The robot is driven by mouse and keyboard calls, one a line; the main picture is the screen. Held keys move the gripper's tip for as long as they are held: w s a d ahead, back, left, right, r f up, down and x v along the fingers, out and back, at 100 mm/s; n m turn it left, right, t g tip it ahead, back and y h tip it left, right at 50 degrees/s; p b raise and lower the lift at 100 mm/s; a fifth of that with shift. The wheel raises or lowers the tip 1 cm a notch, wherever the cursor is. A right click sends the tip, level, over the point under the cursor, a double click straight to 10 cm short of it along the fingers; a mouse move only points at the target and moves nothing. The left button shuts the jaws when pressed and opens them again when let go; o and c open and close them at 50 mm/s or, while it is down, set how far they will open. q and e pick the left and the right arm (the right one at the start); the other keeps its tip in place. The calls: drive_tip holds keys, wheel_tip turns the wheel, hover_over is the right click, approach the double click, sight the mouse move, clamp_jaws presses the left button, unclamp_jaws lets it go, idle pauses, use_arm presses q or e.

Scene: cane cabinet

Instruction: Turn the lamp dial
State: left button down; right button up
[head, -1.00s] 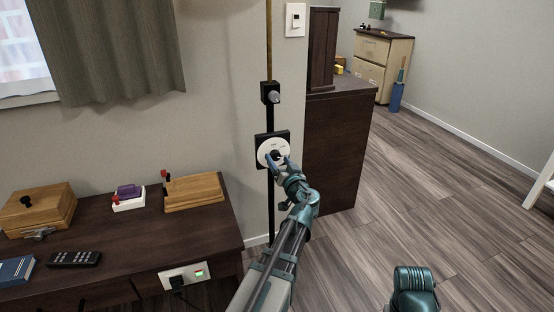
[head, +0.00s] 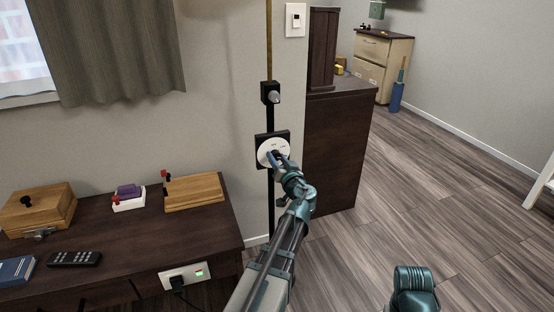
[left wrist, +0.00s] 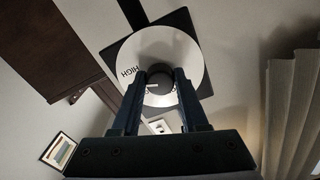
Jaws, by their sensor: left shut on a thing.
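The lamp dial is a white disc (head: 268,149) on a black square plate fixed to the wall strip, with a dark knob at its middle. In the left wrist view the white disc (left wrist: 133,55) carries printed words, of which "HIGH" is readable. My left gripper (head: 277,156) is at the disc, its two fingers one on each side of the knob (left wrist: 158,82). It is shut on the knob. The fingertips hide part of the knob and disc. My right gripper is not clearly seen; only a teal part of my right arm shows at the bottom right.
A second black fitting with a round knob (head: 271,94) is higher on the same strip. A dark cabinet (head: 331,150) stands just right of the dial. A dark desk (head: 130,222) with boxes and a remote is at the left. Open floor lies to the right.

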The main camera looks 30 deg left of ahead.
use_arm(q)
drive_tip(key=shift+m, duration=1.1)
drive_tip(key=shift+c, duration=2.1)
unclamp_jaws()
drive_tip(key=shift+s+d, duration=0.1)
drive_tip(key=v, duration=1.3)
drive_tip(key=shift+d, duration=0.3)
drive_tip(key=shift+s, duration=0.15)
